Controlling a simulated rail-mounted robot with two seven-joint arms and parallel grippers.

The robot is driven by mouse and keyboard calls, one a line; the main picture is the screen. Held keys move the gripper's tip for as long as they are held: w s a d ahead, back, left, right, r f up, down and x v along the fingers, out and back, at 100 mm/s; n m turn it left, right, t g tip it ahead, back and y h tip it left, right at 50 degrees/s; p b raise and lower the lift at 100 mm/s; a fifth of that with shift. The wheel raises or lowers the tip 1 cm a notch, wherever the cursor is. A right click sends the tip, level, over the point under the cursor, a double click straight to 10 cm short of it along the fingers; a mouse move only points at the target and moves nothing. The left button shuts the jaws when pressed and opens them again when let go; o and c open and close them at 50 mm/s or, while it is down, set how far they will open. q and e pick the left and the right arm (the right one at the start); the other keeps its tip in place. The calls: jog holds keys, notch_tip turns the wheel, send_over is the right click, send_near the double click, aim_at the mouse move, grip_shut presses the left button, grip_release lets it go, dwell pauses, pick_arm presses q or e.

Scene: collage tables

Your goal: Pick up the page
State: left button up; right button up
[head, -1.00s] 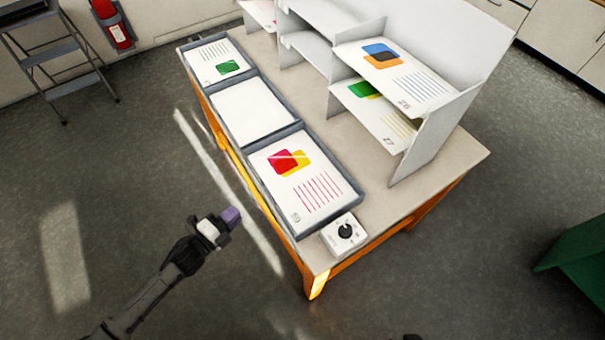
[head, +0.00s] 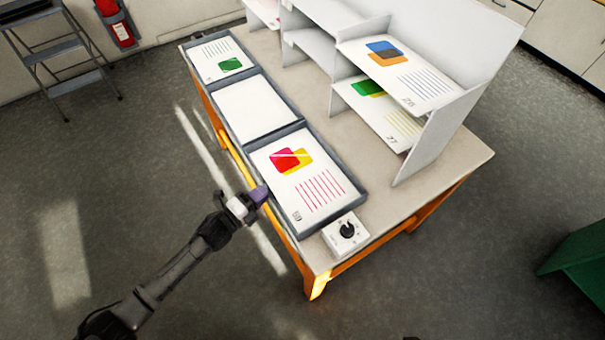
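Printed pages lie in a row of grey trays along the near edge of the table. The nearest page (head: 316,188) has red and yellow shapes with red lines. The middle tray holds a blank white page (head: 249,109). The far tray holds a page with a green shape (head: 217,58). More pages lie on the shelf, one with blue and orange shapes (head: 415,88) and one with green and yellow (head: 382,112). My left gripper (head: 262,194) is at the left edge of the nearest tray; its fingers look small and their opening is unclear. My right gripper is not in view.
A white box with a black dial (head: 345,234) sits at the table's near corner. A white shelf unit (head: 436,134) stands along the back of the table (head: 440,180). A step ladder (head: 60,55) and a green object (head: 580,250) stand apart on the floor.

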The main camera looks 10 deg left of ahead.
aim_at(273, 185)
pick_arm(q)
jog(key=b+x, duration=0.1)
jog(key=x, duration=0.3)
jog(key=shift+w+d+f, duration=0.15)
jog(key=shift+w+d, duration=0.15)
grip_shut()
